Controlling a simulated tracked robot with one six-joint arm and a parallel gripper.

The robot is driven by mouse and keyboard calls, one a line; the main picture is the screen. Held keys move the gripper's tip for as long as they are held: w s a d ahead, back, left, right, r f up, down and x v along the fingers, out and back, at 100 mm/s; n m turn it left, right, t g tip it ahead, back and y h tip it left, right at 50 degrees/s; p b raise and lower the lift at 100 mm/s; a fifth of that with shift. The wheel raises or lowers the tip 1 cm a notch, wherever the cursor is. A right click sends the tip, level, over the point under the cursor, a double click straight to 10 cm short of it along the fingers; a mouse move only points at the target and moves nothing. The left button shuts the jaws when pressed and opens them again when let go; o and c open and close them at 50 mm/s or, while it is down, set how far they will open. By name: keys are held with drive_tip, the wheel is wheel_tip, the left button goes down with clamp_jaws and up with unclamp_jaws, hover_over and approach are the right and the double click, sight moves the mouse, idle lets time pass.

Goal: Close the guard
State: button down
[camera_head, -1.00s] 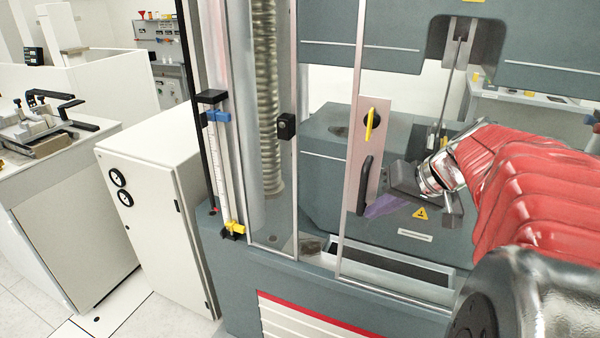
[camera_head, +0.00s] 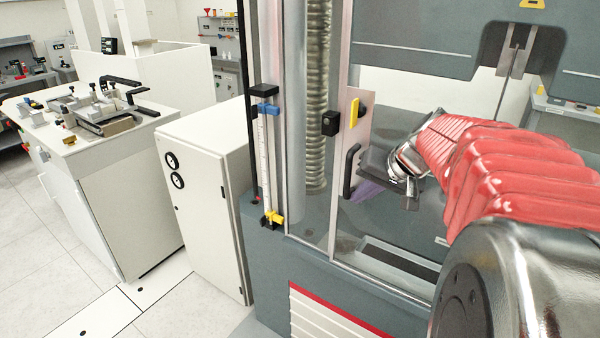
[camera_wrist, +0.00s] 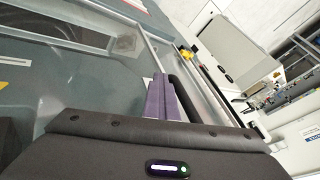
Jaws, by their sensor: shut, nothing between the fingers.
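My gripper (camera_head: 364,190) has purple fingers, shut and empty, just right of the handle. In the wrist view the fingers (camera_wrist: 160,95) lie alongside the black handle (camera_wrist: 184,85). They look close against it, but contact is hard to tell.
The grey testing machine (camera_head: 262,270) fills the middle, with a ribbed screw column (camera_head: 317,90) behind its left-hand panel. A white cabinet (camera_head: 205,200) stands to its left, and a bench (camera_head: 120,195) with fixtures farther left. Floor is free at the lower left.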

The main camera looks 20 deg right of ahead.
drive_tip(key=shift+w+a+r, duration=0.1)
drive_tip(key=shift+w+a, duration=0.1)
drive_tip(key=shift+w, duration=0.05)
drive_tip(key=shift+d, duration=0.1)
drive_tip(key=s+d, duration=0.3)
drive_tip(key=s, duration=0.1)
drive_tip(key=shift+d+r, duration=0.2)
drive_tip(key=shift+r, duration=0.1)
drive_tip(key=v, duration=0.8)
drive_tip(key=shift+s+r, duration=0.25)
drive_tip(key=shift+r, duration=0.05)
drive_tip(key=shift+a, duration=0.15)
